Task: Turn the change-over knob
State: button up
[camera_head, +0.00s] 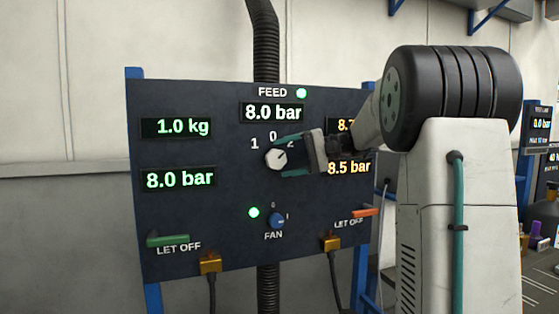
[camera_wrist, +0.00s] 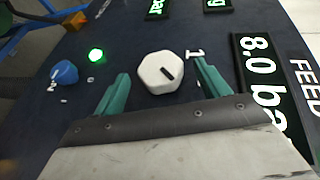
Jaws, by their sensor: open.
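The change-over knob (camera_head: 277,158) is a pale, many-sided knob on the dark panel, below the FEED display, with 1 and 0 printed around it and a 2 partly hidden by my gripper. Its dark mark points up and right, toward the 2. In the wrist view the knob (camera_wrist: 152,78) shows whole between my fingers. My gripper (camera_head: 288,156) is open, with teal fingers above and below the knob; it also shows in the wrist view (camera_wrist: 162,68). Gaps show on both sides of the knob; I cannot tell how deep the fingertips reach.
A blue FAN knob (camera_head: 277,220) and green lamp sit below. A green LET OFF lever (camera_head: 167,240) is at lower left and an orange one (camera_head: 365,212) at lower right. Displays (camera_head: 180,179) flank the knob; my arm partly covers the right ones.

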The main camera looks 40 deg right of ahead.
jog(key=v, duration=0.5)
dwell(0.5)
